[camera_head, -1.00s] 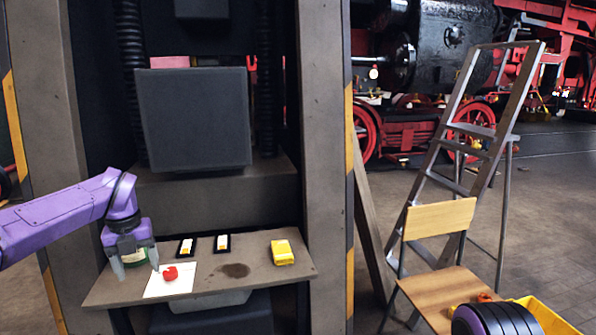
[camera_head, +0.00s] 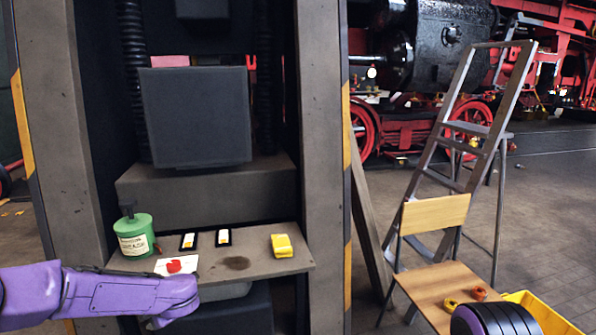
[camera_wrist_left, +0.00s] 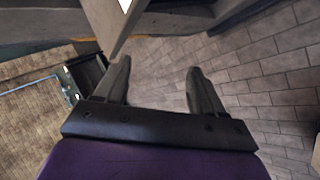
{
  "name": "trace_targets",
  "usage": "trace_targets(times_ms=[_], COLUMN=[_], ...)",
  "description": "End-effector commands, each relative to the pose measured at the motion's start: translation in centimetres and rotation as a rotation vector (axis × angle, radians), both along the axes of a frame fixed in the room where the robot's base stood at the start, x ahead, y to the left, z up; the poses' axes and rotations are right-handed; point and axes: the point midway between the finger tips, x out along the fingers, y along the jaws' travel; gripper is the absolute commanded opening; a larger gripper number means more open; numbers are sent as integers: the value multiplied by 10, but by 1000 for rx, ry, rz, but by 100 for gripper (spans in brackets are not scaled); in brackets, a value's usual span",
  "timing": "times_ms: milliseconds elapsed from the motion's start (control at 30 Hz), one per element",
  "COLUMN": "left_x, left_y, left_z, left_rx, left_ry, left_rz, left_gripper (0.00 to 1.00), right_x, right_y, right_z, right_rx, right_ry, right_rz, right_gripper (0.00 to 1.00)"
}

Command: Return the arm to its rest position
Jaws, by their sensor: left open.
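My right gripper is not in view.
A wooden chair (camera_head: 440,290) and stepladder (camera_head: 475,130) stand to the right.

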Motion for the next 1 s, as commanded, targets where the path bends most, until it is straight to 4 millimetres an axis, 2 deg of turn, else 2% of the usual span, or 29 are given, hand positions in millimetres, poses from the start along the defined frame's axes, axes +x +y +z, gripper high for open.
trace_targets(times_ms=[33, 67, 167, 200, 267, 300, 367, 400, 500, 600, 733, 1000], left_x=[-14, -23, -69, -96, -139, -171, -220, -252, -320, -363, -382, -381], left_y=[-13, -21, -51, -62, -75, -82, -88, -90, -87, -75, -71, -72], left_z=[-27, -44, -103, -127, -157, -175, -195, -204, -216, -220, -226, -227], left_rx=[82, 130, 263, 297, 327, 335, 332, 323, 290, 273, 265, 263], left_ry=[71, 114, 284, 360, 470, 543, 650, 715, 861, 970, 1024, 1021], left_rz=[-148, -248, -605, -749, -948, -1070, -1236, -1331, -1495, -1557, -1585, -1581], left_gripper=[69, 69, 69, 69, 69, 69, 69, 69, 69, 69, 69, 69], right_x=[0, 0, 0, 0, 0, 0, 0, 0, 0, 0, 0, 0], right_y=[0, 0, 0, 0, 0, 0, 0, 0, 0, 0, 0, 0], right_z=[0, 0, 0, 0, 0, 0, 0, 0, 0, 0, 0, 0], right_rx=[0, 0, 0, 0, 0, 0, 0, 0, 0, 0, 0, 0], right_ry=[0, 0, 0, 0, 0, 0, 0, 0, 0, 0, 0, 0], right_rz=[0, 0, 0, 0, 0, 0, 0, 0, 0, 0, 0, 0], right_gripper=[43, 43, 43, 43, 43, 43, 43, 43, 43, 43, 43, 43])
